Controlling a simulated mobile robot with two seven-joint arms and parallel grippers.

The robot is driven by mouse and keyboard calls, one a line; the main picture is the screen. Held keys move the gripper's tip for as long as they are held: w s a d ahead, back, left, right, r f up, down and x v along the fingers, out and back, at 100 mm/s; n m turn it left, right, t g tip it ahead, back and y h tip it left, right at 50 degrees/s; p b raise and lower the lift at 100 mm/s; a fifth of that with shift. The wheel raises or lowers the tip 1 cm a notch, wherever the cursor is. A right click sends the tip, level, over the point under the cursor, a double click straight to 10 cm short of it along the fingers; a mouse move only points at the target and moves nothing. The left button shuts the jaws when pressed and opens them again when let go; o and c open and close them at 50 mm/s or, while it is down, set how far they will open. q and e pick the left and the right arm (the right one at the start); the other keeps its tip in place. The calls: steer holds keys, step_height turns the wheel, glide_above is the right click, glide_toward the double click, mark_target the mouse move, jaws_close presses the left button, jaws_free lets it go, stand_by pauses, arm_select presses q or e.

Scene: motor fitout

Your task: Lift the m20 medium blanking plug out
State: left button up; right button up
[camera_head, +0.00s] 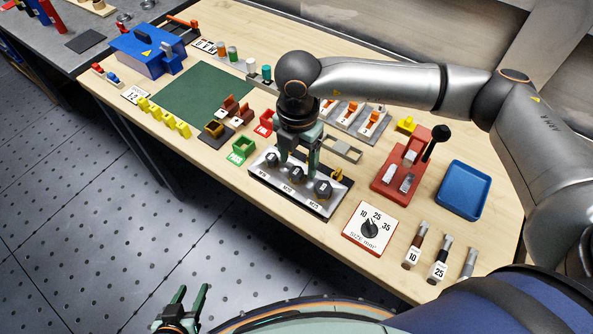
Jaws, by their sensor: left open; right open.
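The M20 medium blanking plug (295,172) is the middle one. My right gripper (298,163) points down over the plate with its open fingers around or just above the middle plug; I cannot tell whether they touch it. The M16 plug (272,160) is to its left and the M25 plug (323,188) to its right. My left gripper (187,298) is open and empty, low over the floor, off the table.
A size selector card (369,229) lies right of the plate. A red fixture (404,165) and a blue tray (463,190) stand further right. A green mat (205,91) leaves free room at the left.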

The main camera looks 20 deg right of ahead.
steer(key=shift+f, duration=1.25)
jaws_close()
